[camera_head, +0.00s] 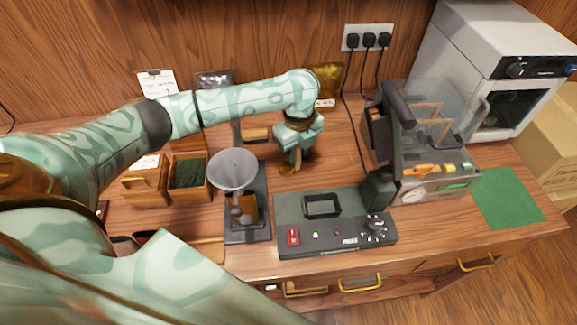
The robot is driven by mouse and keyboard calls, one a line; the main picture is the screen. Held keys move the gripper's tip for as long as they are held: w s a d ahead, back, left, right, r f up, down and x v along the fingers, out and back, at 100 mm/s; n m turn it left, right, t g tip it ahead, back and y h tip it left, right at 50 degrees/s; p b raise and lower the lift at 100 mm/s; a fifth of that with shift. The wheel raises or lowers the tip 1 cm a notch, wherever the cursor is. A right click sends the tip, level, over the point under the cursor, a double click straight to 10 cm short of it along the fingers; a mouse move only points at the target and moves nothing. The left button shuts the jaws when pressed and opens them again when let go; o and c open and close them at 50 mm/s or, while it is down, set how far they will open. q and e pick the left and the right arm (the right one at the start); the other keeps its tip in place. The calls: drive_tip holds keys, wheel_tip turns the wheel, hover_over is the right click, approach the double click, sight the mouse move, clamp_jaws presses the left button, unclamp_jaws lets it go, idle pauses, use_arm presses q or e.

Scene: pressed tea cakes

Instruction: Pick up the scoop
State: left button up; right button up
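My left arm reaches in from the left and bends down at the back middle of the table. Its gripper (297,150) points down just behind the dark press base. A small brass-coloured piece (289,169), which looks like part of the scoop, shows right under the fingertips at table height. The gripper hides the rest of it. I cannot tell whether the fingers are closed on it or only around it. My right gripper is not in view.
A grey funnel (233,170) on a dark stand is left of the gripper, beside a wooden box of dark tea (188,172). A control unit (335,236) is in front. A press machine (425,165) and green mat (507,197) are right. Bags stand behind.

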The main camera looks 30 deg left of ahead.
use_arm(q)
clamp_jaws()
wheel_tip(320, 180, up, 10)
drive_tip(key=p, duration=0.3)
drive_tip(key=shift+p, duration=0.4)
